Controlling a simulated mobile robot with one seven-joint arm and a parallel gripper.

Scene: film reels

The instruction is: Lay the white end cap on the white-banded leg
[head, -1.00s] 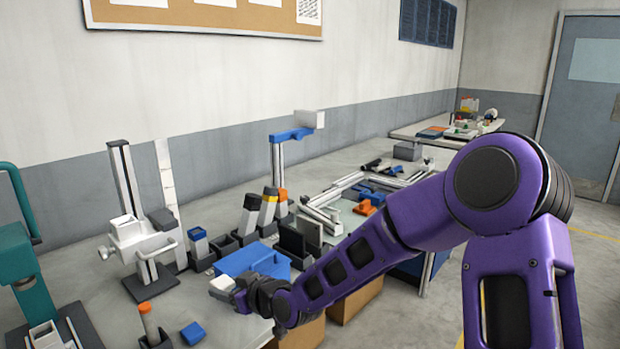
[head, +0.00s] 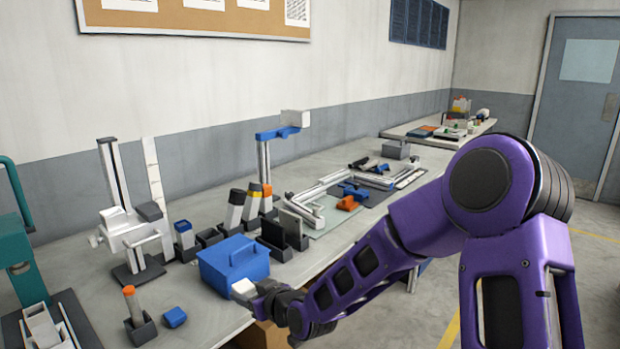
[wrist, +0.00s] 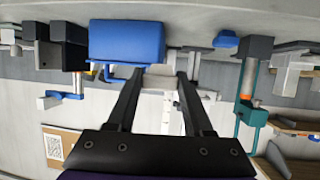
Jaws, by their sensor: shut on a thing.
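My gripper (head: 250,291) is shut on the white end cap (head: 242,287), a small white block, near the front edge of the table by the blue box. In the wrist view, my gripper (wrist: 157,82) has the white end cap (wrist: 158,72) between its fingertips. Several upright legs stand in dark holders behind the blue box; one has a yellow band (head: 255,190), others have blue or orange ends. I cannot make out which leg has a white band.
The blue handled box (head: 234,264) stands close behind my gripper. A dark holder with an orange-topped piece (head: 132,300) and a loose blue block (head: 175,317) lie to the left. A white measuring stand (head: 130,222) and a teal press (head: 22,260) are farther left.

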